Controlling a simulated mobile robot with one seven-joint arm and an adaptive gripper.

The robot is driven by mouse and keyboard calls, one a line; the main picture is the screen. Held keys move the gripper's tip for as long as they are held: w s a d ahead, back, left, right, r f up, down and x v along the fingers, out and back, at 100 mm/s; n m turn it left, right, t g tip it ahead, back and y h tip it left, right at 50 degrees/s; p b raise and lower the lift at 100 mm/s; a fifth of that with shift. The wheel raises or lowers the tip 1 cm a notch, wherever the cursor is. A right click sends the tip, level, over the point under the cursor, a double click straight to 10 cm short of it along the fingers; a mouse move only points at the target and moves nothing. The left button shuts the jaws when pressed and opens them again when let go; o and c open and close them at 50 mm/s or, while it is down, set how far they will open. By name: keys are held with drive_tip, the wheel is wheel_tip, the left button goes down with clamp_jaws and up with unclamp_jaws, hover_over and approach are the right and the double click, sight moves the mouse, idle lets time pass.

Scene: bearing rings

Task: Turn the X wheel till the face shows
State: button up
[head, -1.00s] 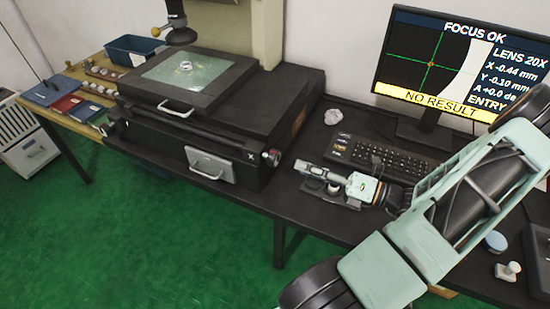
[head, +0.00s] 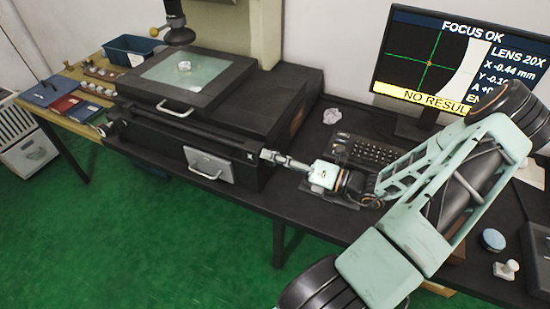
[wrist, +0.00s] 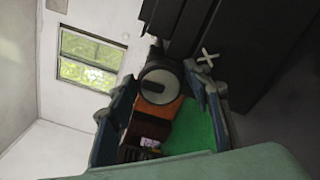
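The X wheel (wrist: 160,84) is a dark round knob, beside a white X mark (wrist: 207,56) on the black machine side. In the head view my gripper (head: 266,156) hides it at the machine's right front corner. In the wrist view my gripper (wrist: 160,78) is open, with its fingers on either side of the wheel and gaps showing between. A small ring (head: 184,66) sits on the glass stage (head: 205,70).
The lens head (head: 177,32) hangs above the stage. A keyboard (head: 365,151) and a crumpled paper (head: 332,116) lie right of the machine. A metal handle plate (head: 208,165) sticks out of its front. A blue bin (head: 132,50) stands at the back left.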

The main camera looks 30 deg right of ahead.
drive_tip(key=c, duration=0.8)
drive_tip(key=shift+c, duration=0.2)
drive_tip(key=shift+n, duration=0.4)
drive_tip(key=n, duration=0.6)
drive_tip(key=shift+n, duration=0.3)
drive_tip(key=n+b, duration=0.1)
drive_tip(key=n, duration=0.3)
drive_tip(key=shift+f, duration=0.1)
drive_tip(key=shift+n+b, duration=0.45)
drive_tip(key=shift+n, duration=1.35)
